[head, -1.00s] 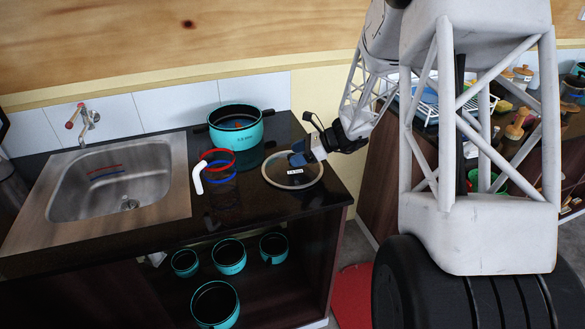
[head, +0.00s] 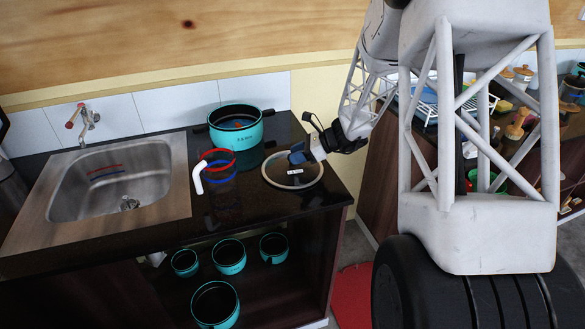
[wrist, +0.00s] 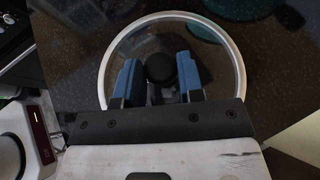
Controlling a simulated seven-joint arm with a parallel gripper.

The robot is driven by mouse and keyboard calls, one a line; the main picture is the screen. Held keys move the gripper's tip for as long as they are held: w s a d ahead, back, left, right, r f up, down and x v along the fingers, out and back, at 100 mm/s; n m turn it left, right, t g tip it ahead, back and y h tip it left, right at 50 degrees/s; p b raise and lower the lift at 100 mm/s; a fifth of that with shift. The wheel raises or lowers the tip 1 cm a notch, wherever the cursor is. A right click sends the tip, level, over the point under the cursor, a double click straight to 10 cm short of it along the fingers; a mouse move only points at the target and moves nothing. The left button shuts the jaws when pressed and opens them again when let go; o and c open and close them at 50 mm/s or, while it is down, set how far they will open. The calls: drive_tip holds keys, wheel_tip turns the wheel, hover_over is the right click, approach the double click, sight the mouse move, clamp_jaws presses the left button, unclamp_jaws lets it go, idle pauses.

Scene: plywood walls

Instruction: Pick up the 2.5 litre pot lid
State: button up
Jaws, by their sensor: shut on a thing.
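The pot lid (head: 291,184) is a round glass disc with a pale rim and a small white label, lying on the dark counter near its right end. My gripper (head: 297,157) reaches down to it from the upper right. In the wrist view, the lid's pale ring (wrist: 238,62) surrounds the fingers. There my gripper's blue fingers (wrist: 160,78) stand on both sides of the lid's round black knob (wrist: 159,67). The gripper is shut on the knob. The lid appears to rest on the counter; a small gap beneath cannot be told.
A teal pot (head: 236,128) stands on the counter behind the lid. A clear jug (head: 219,168) with red and blue bands and a white handle is to the lid's left. A steel sink (head: 110,185) fills the left side. Several teal pots (head: 229,257) sit on the shelf below.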

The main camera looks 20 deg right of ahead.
clamp_jaws()
drive_tip(key=shift+r, duration=0.7)
wheel_tip(320, 180, up, 2)
drive_tip(key=shift+r, duration=0.1)
drive_tip(key=s+a+r, duration=0.1)
drive_tip(key=s+a, duration=0.1)
drive_tip(key=s, duration=1.4)
drive_tip(key=shift+r, duration=0.2)
drive_tip(key=shift+w, duration=0.2)
